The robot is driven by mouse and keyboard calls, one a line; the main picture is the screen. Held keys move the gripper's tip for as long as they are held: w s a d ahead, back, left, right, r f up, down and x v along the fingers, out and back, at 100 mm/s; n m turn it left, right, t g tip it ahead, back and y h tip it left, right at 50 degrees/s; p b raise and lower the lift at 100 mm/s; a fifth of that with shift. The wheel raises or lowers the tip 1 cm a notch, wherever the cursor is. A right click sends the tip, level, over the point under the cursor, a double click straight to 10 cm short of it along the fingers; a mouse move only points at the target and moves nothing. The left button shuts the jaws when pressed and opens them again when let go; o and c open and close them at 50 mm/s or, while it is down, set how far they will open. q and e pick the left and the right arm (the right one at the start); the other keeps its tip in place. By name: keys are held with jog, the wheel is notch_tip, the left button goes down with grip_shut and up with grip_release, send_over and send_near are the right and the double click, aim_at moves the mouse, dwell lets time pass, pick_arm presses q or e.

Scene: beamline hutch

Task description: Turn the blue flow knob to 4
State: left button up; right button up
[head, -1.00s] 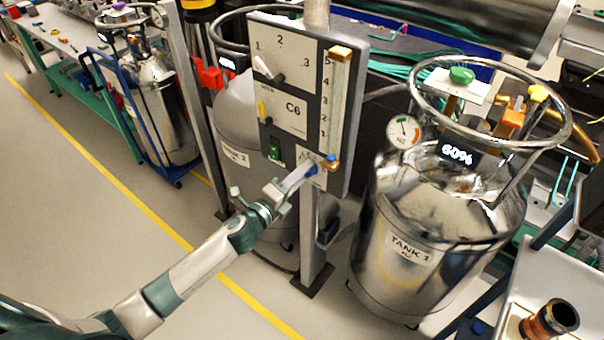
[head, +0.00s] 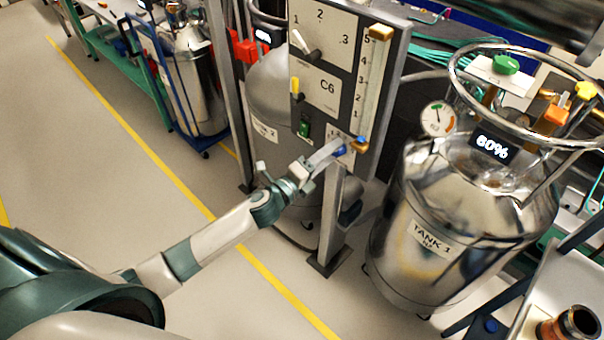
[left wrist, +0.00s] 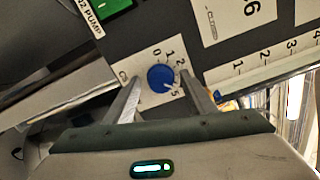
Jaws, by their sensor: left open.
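The blue flow knob (head: 341,150) is low on the grey C6 panel (head: 325,110). In the left wrist view the blue knob (left wrist: 158,75) sits on a white dial plate, with 0, 1, 2 and 5 legible around it. Its small white mark is at the lower right, seemingly toward the 5. My left gripper (head: 327,155) reaches the knob from the lower left. In the wrist view its two open fingers (left wrist: 160,84) lie on either side of the knob, with gaps showing; contact cannot be told. My right gripper is not in view.
The panel also carries a selector (head: 307,47) near 1, a yellow lever (head: 296,87), a green switch (head: 304,128) and a numbered scale with brass fittings (head: 380,33). Tank 1 (head: 450,230) stands close on the right. Open floor with a yellow line lies to the left.

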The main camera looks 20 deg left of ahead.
pick_arm(q)
jog(key=b+v, duration=0.4)
jog(key=v, duration=1.3)
jog(key=shift+b, duration=0.4)
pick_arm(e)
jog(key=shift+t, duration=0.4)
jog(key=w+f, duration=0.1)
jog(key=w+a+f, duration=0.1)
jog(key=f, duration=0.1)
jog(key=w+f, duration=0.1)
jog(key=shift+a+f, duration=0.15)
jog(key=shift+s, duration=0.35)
